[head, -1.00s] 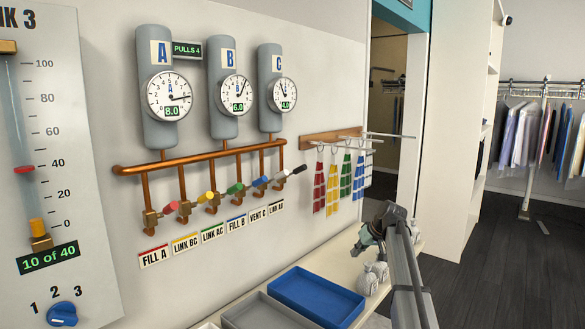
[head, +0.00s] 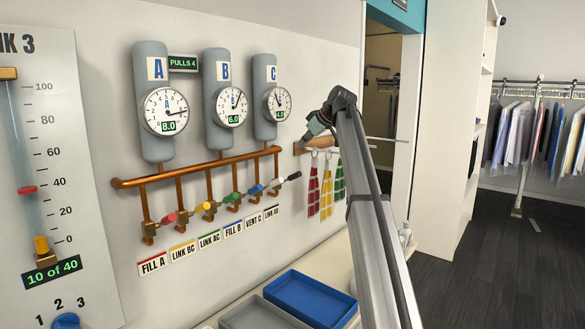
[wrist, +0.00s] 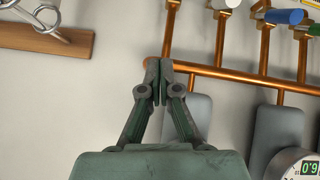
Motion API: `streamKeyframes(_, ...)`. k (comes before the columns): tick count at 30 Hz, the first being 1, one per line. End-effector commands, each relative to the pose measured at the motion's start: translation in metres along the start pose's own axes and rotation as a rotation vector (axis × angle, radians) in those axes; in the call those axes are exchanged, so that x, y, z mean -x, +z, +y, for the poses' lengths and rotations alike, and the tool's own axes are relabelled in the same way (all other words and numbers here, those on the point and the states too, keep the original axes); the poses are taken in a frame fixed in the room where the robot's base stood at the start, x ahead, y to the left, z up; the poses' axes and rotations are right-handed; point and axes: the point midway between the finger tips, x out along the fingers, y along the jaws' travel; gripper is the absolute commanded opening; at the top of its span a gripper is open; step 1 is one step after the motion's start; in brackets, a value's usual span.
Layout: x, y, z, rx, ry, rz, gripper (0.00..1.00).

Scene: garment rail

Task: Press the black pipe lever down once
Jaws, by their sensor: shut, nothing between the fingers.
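The black lever (head: 293,176) is the rightmost of the row of levers below the copper pipe (head: 200,168), above the LINK AB label (head: 272,211). It points to the right and slightly up. In the wrist view the lever itself is out of frame at the top. My gripper (head: 308,141) is up and to the right of the lever in the head view, apart from it. In the wrist view my gripper (wrist: 158,70) has its fingers together with nothing between them, overlapping the pipe's end in the picture.
The white (head: 276,183), blue (head: 256,190), green (head: 231,197), yellow (head: 203,206) and red (head: 168,218) levers line up to the left. A wooden rack (head: 303,147) with hanging colour strips is on the right. Blue (head: 310,297) and grey (head: 255,315) trays sit below.

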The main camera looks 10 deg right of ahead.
Motion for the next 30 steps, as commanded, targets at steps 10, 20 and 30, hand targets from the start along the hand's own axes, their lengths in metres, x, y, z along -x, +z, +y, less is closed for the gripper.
streamKeyframes(10, -0.007, 0.0, 0.0, -0.002, -0.001, -0.001, 0.0)
streamKeyframes(20, -0.059, -0.001, 0.0, -0.002, -0.002, -0.002, 0.0)
streamKeyframes(30, -0.103, 0.018, -0.001, -0.004, 0.0, -0.002, 0.0)
